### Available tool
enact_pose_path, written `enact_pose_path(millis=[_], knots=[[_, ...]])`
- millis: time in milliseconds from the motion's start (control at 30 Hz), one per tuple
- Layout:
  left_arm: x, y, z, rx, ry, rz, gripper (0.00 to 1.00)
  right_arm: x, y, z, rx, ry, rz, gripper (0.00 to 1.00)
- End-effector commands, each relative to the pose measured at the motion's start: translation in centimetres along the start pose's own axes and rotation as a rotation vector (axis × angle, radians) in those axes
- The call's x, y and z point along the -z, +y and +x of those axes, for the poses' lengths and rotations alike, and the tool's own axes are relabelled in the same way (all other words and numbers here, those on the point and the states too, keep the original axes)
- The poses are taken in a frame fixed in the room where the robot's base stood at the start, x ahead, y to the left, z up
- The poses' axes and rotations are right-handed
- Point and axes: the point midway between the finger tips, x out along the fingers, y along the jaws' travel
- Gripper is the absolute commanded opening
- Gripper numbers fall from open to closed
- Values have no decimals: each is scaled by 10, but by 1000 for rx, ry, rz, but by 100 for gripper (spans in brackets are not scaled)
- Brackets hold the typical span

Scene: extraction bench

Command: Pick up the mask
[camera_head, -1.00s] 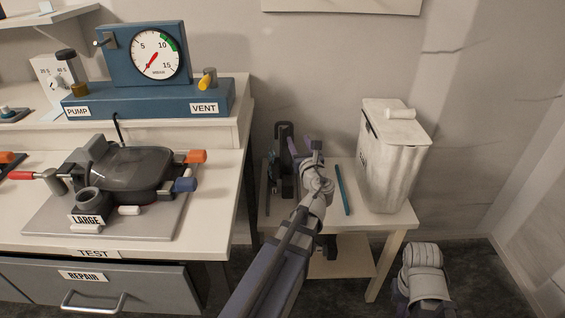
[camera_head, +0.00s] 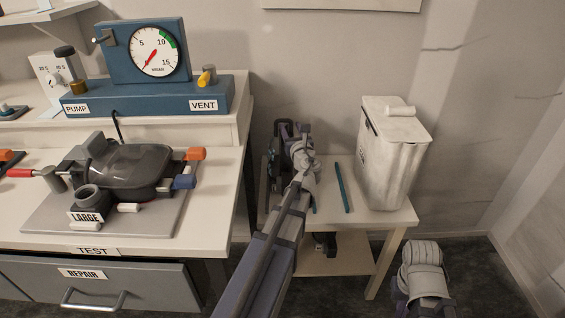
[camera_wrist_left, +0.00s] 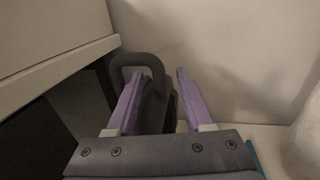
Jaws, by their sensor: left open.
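My left gripper (camera_head: 288,132) is open over the back left of the small side table. In the left wrist view its two purple fingers (camera_wrist_left: 160,76) stand apart. A dark upright piece with a rounded loop on top (camera_wrist_left: 150,62) stands at the left finger, partly between the fingers; I cannot tell whether they touch. In the head view this dark thing (camera_head: 270,172) is partly hidden by my gripper and arm. I cannot tell if it is the mask. Another dark, glossy mask-like piece (camera_head: 128,168) lies on a grey plate labelled LARGE on the bench.
A white lidded bin (camera_head: 392,165) stands on the right of the side table (camera_head: 388,222). A teal rod (camera_head: 342,188) lies left of it. The bench edge (camera_head: 243,165) is close on the left. A blue gauge unit (camera_head: 147,97) stands behind.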

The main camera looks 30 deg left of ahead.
Motion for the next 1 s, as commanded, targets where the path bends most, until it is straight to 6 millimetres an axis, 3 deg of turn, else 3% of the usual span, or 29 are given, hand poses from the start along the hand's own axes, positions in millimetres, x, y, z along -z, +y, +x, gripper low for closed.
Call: enact_pose_path(millis=[67,467,1000], knots=[[0,0,0,0,0,0,46,0,0,0,0,0,0,0],[0,0,0,0,0,0,2,0,0,0,0,0,0,0],[0,0,0,0,0,0,0,0,0,0,0,0,0,0]])
